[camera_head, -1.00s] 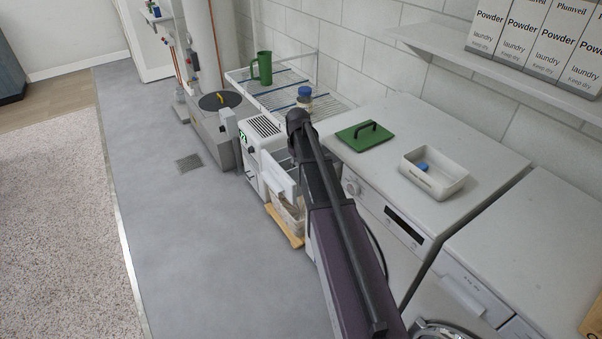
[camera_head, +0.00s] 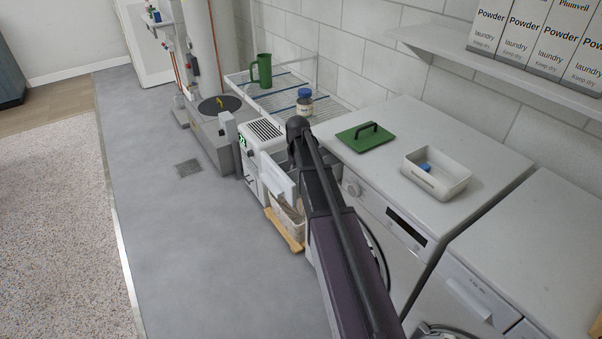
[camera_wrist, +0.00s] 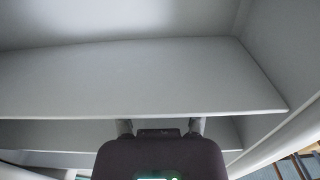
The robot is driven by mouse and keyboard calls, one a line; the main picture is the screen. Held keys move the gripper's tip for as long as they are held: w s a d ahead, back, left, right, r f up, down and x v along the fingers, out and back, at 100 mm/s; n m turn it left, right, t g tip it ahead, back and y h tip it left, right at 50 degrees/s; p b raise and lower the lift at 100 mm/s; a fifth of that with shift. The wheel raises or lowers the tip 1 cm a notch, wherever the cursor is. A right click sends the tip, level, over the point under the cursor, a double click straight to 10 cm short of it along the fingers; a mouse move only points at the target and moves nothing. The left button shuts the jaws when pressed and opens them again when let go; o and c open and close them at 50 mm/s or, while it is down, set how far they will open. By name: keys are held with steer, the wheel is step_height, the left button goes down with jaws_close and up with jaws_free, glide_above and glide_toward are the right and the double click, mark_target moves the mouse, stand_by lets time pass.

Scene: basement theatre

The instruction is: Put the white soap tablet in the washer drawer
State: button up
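The washer (camera_head: 385,215) stands right of my arm, and its pulled-out drawer (camera_head: 279,179) shows by its white front at the washer's left end. My arm covers much of it. In the wrist view, pale drawer walls and a broad flat panel (camera_wrist: 150,80) fill most of the picture. My gripper (camera_wrist: 160,128) is at the bottom, by the panel's near edge. Its two fingers stand apart, but their tips and whatever is between them are hidden. I see no white soap tablet in either view. A small blue tablet (camera_head: 424,167) lies in a white tub (camera_head: 444,191) on the washer.
A green lid (camera_head: 364,139) lies left of the tub. Behind are a wire rack (camera_head: 270,98) with a green jug (camera_head: 263,70) and a blue-capped jar (camera_head: 304,105). Powder boxes (camera_head: 535,40) stand on a wall shelf. Grey floor at left is clear apart from a drain grate (camera_head: 188,168).

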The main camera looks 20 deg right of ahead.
steer(key=shift+r, duration=0.25)
stand_by(0.3)
step_height(320, 180, up, 12)
steer(key=p, duration=1.2)
steer(key=shift+f, duration=0.1)
stand_by(0.6)
steer(key=s+a+m, duration=0.1)
steer(key=s+a, duration=0.6)
steer(key=s, duration=0.4)
steer(key=s+a+m, duration=0.1)
steer(key=s+a, duration=0.6)
steer(key=s, duration=0.4)
steer(key=shift+s+a, duration=0.15)
steer(key=shift+a, duration=0.15)
steer(key=shift+s, duration=0.1)
